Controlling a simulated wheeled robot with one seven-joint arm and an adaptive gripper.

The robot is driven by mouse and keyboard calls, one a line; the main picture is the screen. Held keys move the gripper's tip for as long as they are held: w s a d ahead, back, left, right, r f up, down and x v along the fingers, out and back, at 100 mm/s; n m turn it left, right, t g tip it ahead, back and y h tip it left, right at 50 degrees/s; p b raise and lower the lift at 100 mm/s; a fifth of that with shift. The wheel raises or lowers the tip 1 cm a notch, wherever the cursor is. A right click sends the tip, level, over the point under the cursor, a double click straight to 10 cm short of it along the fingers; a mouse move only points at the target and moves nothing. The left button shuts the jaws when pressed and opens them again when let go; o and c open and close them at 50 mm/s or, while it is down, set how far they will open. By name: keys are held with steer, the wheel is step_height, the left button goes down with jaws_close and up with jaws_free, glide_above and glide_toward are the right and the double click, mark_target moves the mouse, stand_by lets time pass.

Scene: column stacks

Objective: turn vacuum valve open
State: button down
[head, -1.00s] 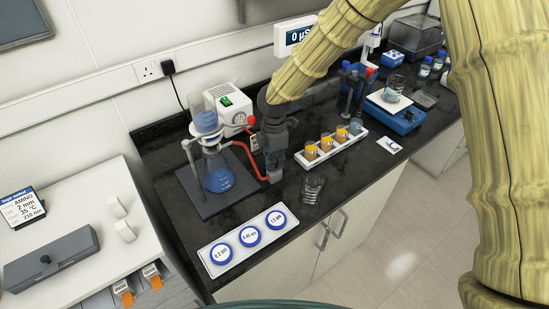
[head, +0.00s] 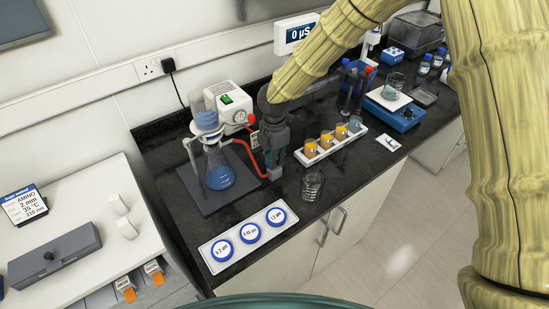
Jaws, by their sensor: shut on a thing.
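My gripper (head: 273,168) points down at the bench, beside the end of the red vacuum hose (head: 246,151). It is shut on the vacuum valve, which its fingers mostly hide; the handle's angle cannot be read. The hose runs from the filter flask (head: 219,172), which holds blue liquid under a funnel (head: 204,112), to the gripper's fingertips. The white vacuum pump (head: 228,99), with a green switch, a dial and a red fitting, stands behind the flask.
A tray of labelled discs (head: 214,265) lies in front. A clear glass vessel (head: 312,184) stands right of my gripper, near the bench edge. A white rack (head: 342,148) holds several small beakers. A blue balance (head: 394,112) is farther right.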

steer(key=c, duration=1.5)
jaws_free()
